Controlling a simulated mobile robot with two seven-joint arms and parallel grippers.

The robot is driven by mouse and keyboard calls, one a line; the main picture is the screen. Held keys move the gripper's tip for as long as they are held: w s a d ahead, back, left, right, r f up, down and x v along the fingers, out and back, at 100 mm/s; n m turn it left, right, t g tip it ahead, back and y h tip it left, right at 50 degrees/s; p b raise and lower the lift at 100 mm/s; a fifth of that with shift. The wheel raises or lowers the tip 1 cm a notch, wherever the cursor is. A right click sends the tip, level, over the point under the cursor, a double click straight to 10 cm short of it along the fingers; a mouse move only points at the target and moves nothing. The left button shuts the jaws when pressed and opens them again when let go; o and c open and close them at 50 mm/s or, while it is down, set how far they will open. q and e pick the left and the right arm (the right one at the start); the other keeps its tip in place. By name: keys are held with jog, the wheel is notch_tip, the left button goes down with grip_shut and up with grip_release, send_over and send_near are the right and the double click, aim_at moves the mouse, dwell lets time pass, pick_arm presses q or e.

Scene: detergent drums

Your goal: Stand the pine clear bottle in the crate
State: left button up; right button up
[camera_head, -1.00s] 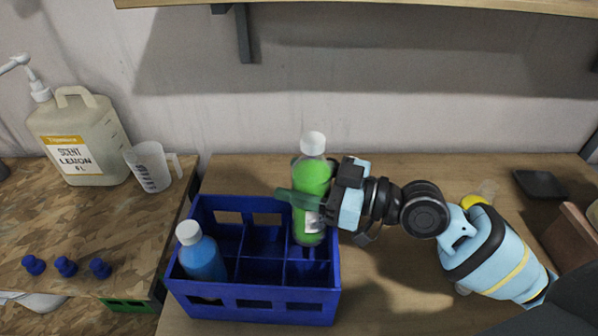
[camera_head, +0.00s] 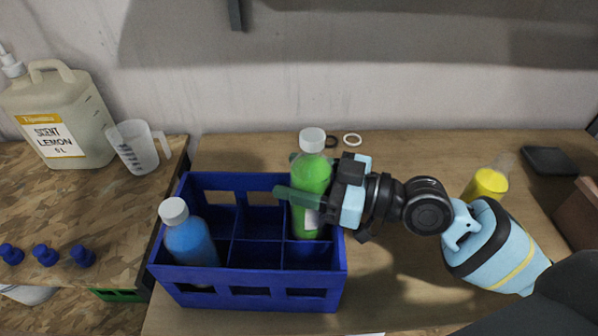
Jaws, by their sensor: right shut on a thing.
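The pine clear bottle (camera_head: 311,178) is green with a white cap and stands upright at the right side of the blue crate (camera_head: 240,276). Its lower part is inside the crate's back right compartment; whether its base touches the floor of the crate is hidden. My right gripper (camera_head: 312,200) is shut on the bottle from the right, with green fingers on either side of it. A blue bottle (camera_head: 190,243) with a white cap stands, slightly tilted, in the left part of the crate. My left gripper is not in view.
A lemon scent jug (camera_head: 62,125) and a clear measuring cup (camera_head: 135,150) stand on the left board, with several blue knobs (camera_head: 45,256) at its front. A yellow container (camera_head: 487,183) and a black tray (camera_head: 551,161) lie right. Two rings (camera_head: 352,140) lie behind the gripper.

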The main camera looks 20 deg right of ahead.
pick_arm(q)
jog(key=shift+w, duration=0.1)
pick_arm(e)
jog(key=shift+r, duration=0.1)
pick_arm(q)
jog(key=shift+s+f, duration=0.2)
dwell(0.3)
pick_arm(e)
jog(key=o, duration=1.7)
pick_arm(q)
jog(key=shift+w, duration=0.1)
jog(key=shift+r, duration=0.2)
pick_arm(e)
jog(key=shift+r+p, duration=2.7)
jog(key=shift+r, duration=1.8)
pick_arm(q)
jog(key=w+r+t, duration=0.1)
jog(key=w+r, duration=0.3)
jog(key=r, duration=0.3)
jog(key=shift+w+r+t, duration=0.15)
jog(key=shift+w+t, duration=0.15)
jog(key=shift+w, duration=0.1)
pick_arm(e)
jog(key=shift+f, duration=0.1)
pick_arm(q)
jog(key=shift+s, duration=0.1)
